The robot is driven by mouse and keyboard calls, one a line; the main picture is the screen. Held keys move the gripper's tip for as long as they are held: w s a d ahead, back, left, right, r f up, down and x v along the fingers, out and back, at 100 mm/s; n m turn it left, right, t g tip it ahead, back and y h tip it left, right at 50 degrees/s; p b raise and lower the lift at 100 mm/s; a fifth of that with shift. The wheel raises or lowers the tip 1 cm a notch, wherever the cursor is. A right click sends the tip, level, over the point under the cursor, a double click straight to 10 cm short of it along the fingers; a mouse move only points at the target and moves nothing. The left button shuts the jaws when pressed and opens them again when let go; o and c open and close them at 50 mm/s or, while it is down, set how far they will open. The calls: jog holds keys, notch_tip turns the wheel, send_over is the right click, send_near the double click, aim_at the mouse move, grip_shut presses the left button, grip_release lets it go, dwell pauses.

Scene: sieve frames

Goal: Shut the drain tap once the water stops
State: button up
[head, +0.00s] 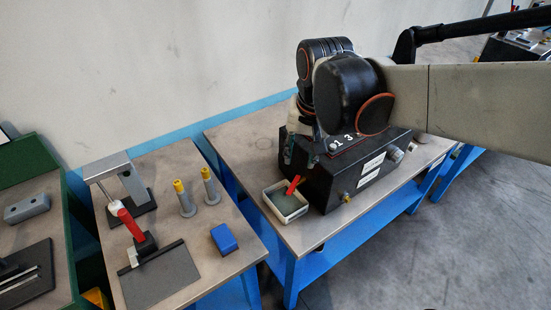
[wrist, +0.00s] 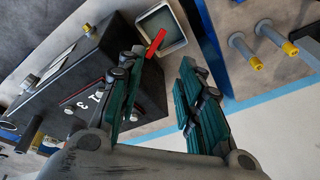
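The drain tap's red lever (head: 293,186) sticks out from the side of a black box (head: 365,180) with "1" and "3" on its top. It slants over a small pale tray (head: 303,211) with a grey-green inside. In the wrist view the red lever (wrist: 155,43) lies just beyond my fingertips, across the edge of the tray (wrist: 181,41). My gripper (wrist: 160,68) is open, with nothing between its fingers. In the head view my gripper (head: 300,148) is beside the box, above the lever, partly hidden by my arm. I cannot make out any running water.
The box and tray stand on a blue-legged table (head: 238,136). A second table (head: 208,240) to the left holds two grey posts with yellow tops (head: 210,184), a blue block (head: 224,239) and a red-handled clamp (head: 130,222). A floor gap separates the tables.

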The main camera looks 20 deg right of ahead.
aim_at(291, 189)
jog(key=w+f+m+g, duration=0.3)
jog(key=w+f, duration=0.2)
jog(key=w, duration=0.1)
notch_tip(291, 189, down, 13)
jog(key=b, duration=0.5)
jog(key=shift+s+d+f, duration=0.1)
jog(key=shift+d+f, duration=0.05)
jog(key=shift+f, duration=0.05)
grip_shut()
